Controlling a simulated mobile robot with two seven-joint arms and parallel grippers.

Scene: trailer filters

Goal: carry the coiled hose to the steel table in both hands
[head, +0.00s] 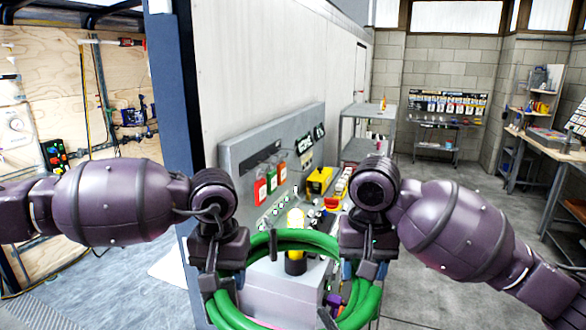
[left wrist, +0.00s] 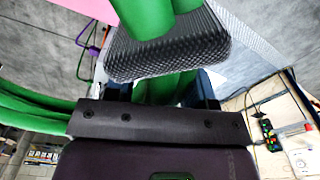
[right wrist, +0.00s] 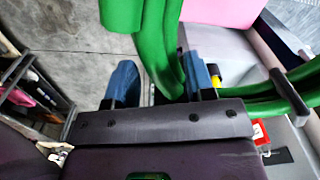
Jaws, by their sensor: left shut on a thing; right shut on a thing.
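The coiled green hose (head: 290,238) hangs in front of me as a ring of several loops, its lower part cut off by the picture edge. My left gripper (head: 218,285) is shut on the hose's left side. My right gripper (head: 368,272) is shut on its right side. In the right wrist view the hose (right wrist: 165,50) runs between the blue-padded fingers. In the left wrist view hose shows between the fingers (left wrist: 170,88), partly hidden by a dark ribbed block. A grey metal table (head: 370,110) stands ahead; I cannot tell if it is the steel table.
A grey bench with an upright panel (head: 240,150), red and green tags and small parts stands just beyond the hose. A dark blue post (head: 172,100) is at left. A workbench (head: 545,145) runs along the right wall. The concrete floor (head: 440,200) is open at right centre.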

